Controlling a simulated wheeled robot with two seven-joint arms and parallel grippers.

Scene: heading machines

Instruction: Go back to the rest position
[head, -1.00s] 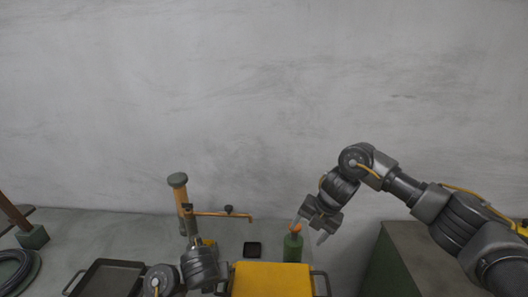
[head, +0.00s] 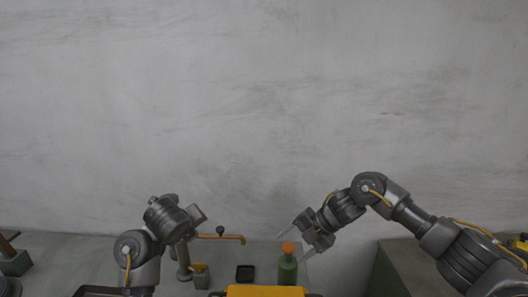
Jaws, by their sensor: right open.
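My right gripper (head: 295,246) comes in from the right and is open, with its two fingers apart. Its fingertips show near the orange cap of a green bottle (head: 287,269); I cannot tell whether they touch it. Nothing shows held between the fingers. My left gripper (head: 198,214) is raised above the bench, beside an upright post with an orange arm (head: 225,237). Its fingers are not clear, so its opening cannot be made out.
A small black tray (head: 245,273) lies left of the bottle. A yellow-topped box (head: 265,291) is at the bottom edge. A dark cabinet (head: 410,262) stands at right under my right arm. A stand (head: 14,263) is at far left. The grey wall is behind.

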